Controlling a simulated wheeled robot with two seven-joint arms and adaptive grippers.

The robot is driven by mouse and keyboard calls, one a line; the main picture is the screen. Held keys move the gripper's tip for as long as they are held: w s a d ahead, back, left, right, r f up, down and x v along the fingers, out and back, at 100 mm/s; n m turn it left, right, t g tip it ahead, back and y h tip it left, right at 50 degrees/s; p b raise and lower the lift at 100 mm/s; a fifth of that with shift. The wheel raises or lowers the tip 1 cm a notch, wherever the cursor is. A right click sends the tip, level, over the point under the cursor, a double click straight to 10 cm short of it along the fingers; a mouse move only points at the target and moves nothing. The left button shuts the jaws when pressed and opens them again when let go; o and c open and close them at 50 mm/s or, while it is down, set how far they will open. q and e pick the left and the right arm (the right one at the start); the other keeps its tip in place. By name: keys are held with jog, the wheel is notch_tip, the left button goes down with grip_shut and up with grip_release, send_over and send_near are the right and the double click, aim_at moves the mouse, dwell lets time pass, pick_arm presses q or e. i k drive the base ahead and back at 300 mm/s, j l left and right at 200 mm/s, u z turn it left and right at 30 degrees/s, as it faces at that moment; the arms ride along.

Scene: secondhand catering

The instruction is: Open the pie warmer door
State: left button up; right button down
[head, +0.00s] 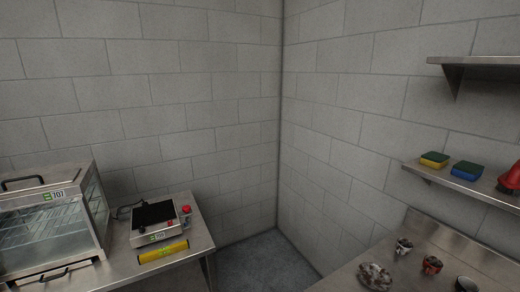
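The pie warmer (88,212) is a glass and steel cabinet at the left edge of the head view, on a steel table. Its left part is cut off by the frame. A black handle (22,182) shows at its top front, and a second dark handle (57,275) sits low at the front. Wire racks show through the glass front, which looks closed. Neither of my grippers is in view.
On the steel table (115,272) beside the warmer stand a black-topped device (156,218), a red-topped item (186,212) and a yellow roll (162,251). A steel counter at right holds cups. Wall shelves (465,186) hold sponges. Floor (268,262) shows between the tables.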

aim_at(80, 200)
jog(key=u, duration=1.8)
